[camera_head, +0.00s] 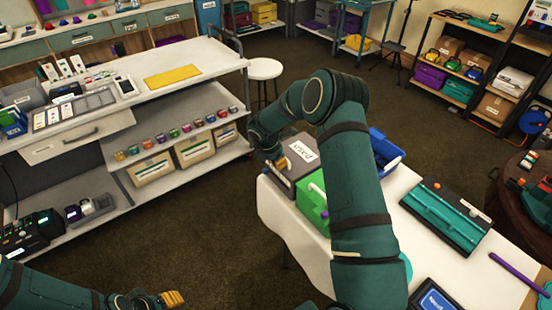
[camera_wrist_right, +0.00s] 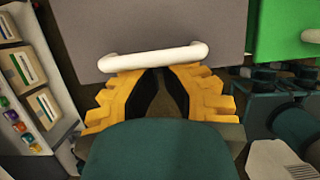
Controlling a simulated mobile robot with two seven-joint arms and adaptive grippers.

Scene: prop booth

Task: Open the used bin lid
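The used bin (camera_head: 282,178) is a dark grey box with a white label reading USED on its lid (camera_head: 301,150). It stands at the left end of the white-covered table. The lid looks shut. In the right wrist view its grey face (camera_wrist_right: 165,25) carries a white bar handle (camera_wrist_right: 152,57). My right gripper (camera_head: 276,162) is at the bin's left side; its yellow fingers (camera_wrist_right: 155,80) are at the handle, tips partly hidden behind it, with a narrow gap between them. I cannot tell whether they touch it. My left gripper (camera_head: 165,300) is low at the bottom edge, partly cut off.
A green bin (camera_head: 312,201) stands right beside the used bin, a blue bin (camera_head: 385,152) behind my right arm. A teal tray (camera_head: 445,215) and a tablet (camera_head: 438,298) are farther right. A shelf cart (camera_head: 210,70) stands left, with floor between.

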